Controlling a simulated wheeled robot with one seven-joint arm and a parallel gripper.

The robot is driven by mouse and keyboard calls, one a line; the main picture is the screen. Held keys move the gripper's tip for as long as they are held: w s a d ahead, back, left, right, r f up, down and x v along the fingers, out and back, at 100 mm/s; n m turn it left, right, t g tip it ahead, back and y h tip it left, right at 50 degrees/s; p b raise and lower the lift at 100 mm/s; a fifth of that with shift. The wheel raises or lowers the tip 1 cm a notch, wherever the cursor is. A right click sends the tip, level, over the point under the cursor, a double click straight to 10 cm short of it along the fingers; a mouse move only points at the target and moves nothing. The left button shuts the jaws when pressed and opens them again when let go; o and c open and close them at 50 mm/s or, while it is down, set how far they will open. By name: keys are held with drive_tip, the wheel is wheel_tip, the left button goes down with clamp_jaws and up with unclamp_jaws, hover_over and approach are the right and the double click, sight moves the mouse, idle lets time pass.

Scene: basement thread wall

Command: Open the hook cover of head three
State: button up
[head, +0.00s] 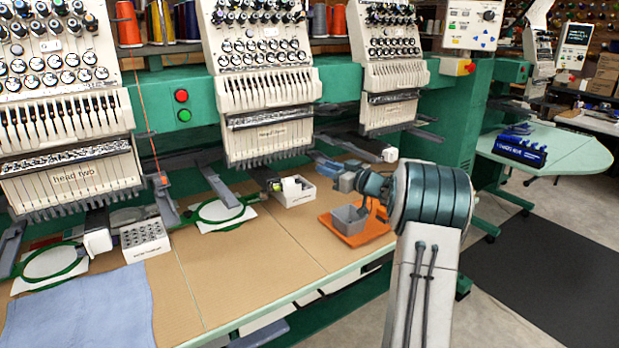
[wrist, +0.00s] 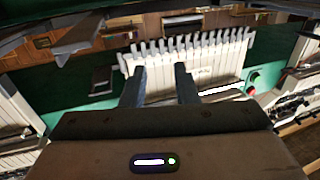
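The middle sewing head (head: 268,132) is cream white, with a label too small to read surely; the head to its left (head: 68,180) reads "head two". My gripper (head: 338,174) is low to the right of the middle head, above the table, seen small from behind. In the wrist view its two dark fingers (wrist: 160,72) stand apart with nothing between them. Beyond them a head's white needle case (wrist: 205,66) shows upside down, with red and green buttons beside it. I cannot surely pick out the hook cover under the middle head.
An orange tray (head: 362,236) with a grey bin (head: 349,218) sits below my gripper. A white box (head: 294,191) and a green hoop (head: 221,210) lie on the brown table left of it. Blue cloth (head: 80,305) covers the front left; the table's middle front is clear.

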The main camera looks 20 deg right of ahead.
drive_tip(key=shift+s+d+r, duration=0.7)
drive_tip(key=shift+s+d, duration=0.1)
drive_tip(key=shift+s, duration=0.05)
drive_tip(key=shift+s+d+r, duration=0.65)
drive_tip(key=shift+s+d, duration=0.15)
drive_tip(key=shift+s, duration=0.05)
